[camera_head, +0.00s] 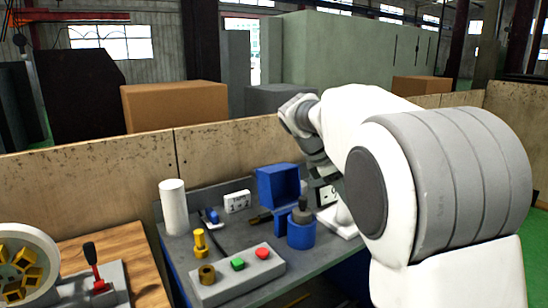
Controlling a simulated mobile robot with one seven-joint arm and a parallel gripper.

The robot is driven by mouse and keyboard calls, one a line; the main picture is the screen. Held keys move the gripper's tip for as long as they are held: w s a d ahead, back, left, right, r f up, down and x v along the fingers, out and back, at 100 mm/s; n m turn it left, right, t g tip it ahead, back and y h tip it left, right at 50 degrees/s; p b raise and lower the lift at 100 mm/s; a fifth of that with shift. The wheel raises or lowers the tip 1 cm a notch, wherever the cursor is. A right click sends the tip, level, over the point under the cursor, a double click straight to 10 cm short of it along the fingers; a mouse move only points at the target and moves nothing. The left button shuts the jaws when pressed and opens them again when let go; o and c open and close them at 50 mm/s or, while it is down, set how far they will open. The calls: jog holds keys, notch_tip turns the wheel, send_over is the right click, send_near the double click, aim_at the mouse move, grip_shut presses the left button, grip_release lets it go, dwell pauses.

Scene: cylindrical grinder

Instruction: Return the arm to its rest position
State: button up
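My arm fills the right side of the head view, its large white and grey joint close to the camera. The arm reaches back and bends down over the right part of a grey workbench (225,244). My gripper (327,178) is at the low end of the arm, small and dark, partly hidden by the arm's own links. Its fingers cannot be made out, and I cannot tell whether it holds anything. It appears just right of a blue open bin (278,186) and above a white card (327,195).
On the bench stand a white cylinder (173,207), a blue cup (301,233) with a grey object, a yellow part (200,243) and a button box (237,279). A wooden wall (90,190) runs behind. A lever unit (98,281) is at left.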

jog(key=s+a+f+m+t+y, duration=0.1)
jog(key=s+f+m+y, duration=0.1)
jog(key=s+m, duration=0.6)
jog(key=s+a+f+m+t+y+p, duration=0.1)
jog(key=s+m+y, duration=0.3)
jog(key=s, duration=1.8)
jog(key=f+m, duration=0.1)
jog(key=m, duration=0.4)
jog(key=shift+s+f+t, duration=0.2)
jog(key=shift+s+t, duration=0.1)
jog(key=shift+s, duration=0.05)
